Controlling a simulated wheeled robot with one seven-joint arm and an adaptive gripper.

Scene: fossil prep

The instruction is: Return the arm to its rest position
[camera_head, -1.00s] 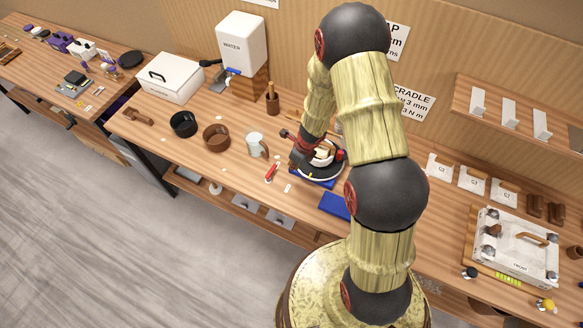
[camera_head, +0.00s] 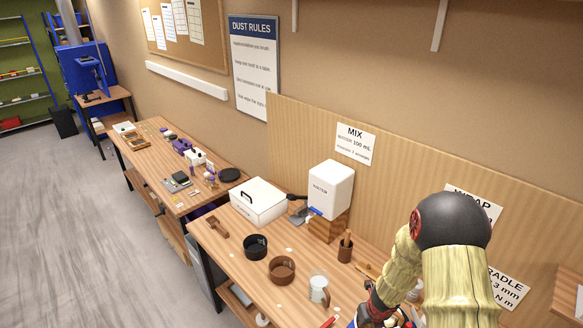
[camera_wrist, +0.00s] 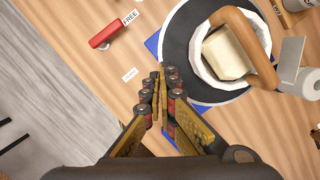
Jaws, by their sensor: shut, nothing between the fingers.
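My gripper (camera_wrist: 160,92) is shut and empty in the wrist view, its fingertips together above the wooden bench. Just beyond and to the right of it is a round dark plate (camera_wrist: 181,40) bearing a white bowl with a pale block (camera_wrist: 226,54) in it. A brown curved handle-like piece (camera_wrist: 262,60) arches over the block. In the head view my arm (camera_head: 452,255) stands at the lower right, bent at its dark joint. The gripper itself is mostly hidden or cut off there at the bottom edge.
A red-handled tool (camera_wrist: 105,38) lies at upper left in the wrist view. In the head view a clear mug (camera_head: 318,290), a brown bowl (camera_head: 282,270), a black bowl (camera_head: 255,246), a white box (camera_head: 258,201) and a water tank (camera_head: 330,188) stand on the bench. Grey floor (camera_head: 90,240) is clear at left.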

